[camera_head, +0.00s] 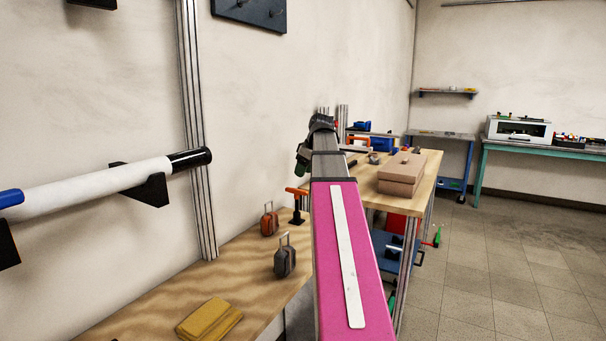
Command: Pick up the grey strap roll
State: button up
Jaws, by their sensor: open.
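A small dark grey item (285,261) with a metal loop on top stands upright on the near wooden bench. It is the grey thing that best fits the strap roll, but I cannot tell its make-up for sure. A similar orange-brown item (269,222) with a loop stands behind it, to the left. My pink arm link rises through the middle of the view, just right of both, and ends in a dark joint further away. My gripper's fingers do not show.
The near wooden bench (150,300) runs along the wall, with a yellow block (209,319) in front. An orange-and-black tool (296,206) stands behind the grey item. A white roll (100,187) hangs on wall brackets. A further bench holds brown boxes (402,173). Floor at right is clear.

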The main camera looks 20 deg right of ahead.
aim_at(284, 259)
jog(key=k+l, duration=0.8)
jog(key=l, duration=0.15)
